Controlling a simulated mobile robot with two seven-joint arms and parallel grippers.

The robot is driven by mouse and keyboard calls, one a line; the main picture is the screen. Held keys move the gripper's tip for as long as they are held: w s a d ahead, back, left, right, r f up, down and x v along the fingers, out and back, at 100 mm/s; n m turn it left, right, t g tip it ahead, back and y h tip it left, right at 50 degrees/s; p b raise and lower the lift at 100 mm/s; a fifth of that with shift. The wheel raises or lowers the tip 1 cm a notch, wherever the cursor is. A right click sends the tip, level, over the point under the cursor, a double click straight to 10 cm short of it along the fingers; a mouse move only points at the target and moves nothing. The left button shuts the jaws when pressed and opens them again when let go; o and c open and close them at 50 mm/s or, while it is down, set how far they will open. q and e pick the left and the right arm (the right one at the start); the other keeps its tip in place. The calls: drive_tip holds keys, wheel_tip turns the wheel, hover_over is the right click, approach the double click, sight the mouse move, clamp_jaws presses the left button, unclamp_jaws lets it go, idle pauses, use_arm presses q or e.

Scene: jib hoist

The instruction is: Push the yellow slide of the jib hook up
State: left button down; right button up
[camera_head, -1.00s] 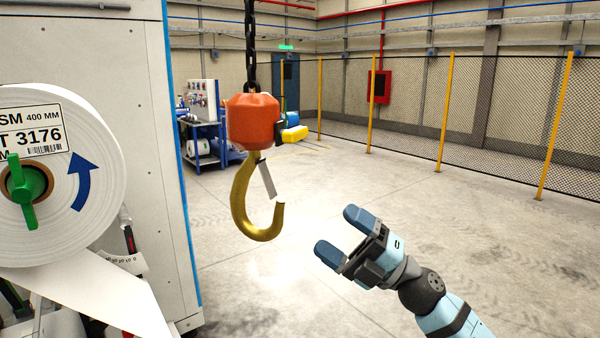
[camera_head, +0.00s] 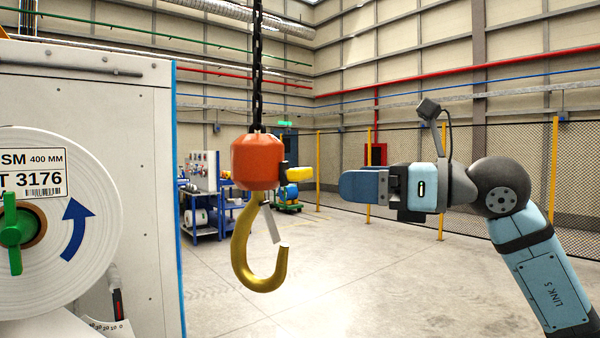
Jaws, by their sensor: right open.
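The jib hook hangs in the middle of the head view, with an orange block (camera_head: 257,162) above a gold hook (camera_head: 241,250) with a grey latch (camera_head: 271,223). The yellow slide (camera_head: 300,173) sticks out to the right from a black bracket (camera_head: 284,172) on the block's right side. My right gripper (camera_head: 345,186) is right of the slide, its blue fingers pointing left toward it. A gap shows between fingertips and slide, and the fingers appear slightly lower. The fingers overlap from this side, but the gripper is open and empty. My left gripper is out of view.
A black chain (camera_head: 257,70) holds the hook block. A white machine (camera_head: 120,130) with a large paper roll (camera_head: 92,190) stands at the left. Blue carts (camera_head: 205,215) and a mesh fence with yellow posts (camera_head: 318,165) are behind. The floor (camera_head: 370,290) below is clear.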

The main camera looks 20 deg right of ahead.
sight(282, 157)
drive_tip(key=p+x, duration=0.3)
drive_tip(key=x, duration=0.6)
drive_tip(key=shift+a+r, duration=0.1)
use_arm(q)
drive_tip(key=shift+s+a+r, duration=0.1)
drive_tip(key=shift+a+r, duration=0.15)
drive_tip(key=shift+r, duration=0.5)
use_arm(e)
drive_tip(key=shift+w+a, duration=0.2)
drive_tip(key=shift+c, duration=0.4)
drive_tip(key=c, duration=1.2)
wheel_tip(282, 157, up, 3)
drive_tip(key=shift+p, duration=0.6)
drive_tip(key=shift+r, duration=0.1)
drive_tip(key=shift+w, duration=0.1)
drive_tip(key=o, duration=1.3)
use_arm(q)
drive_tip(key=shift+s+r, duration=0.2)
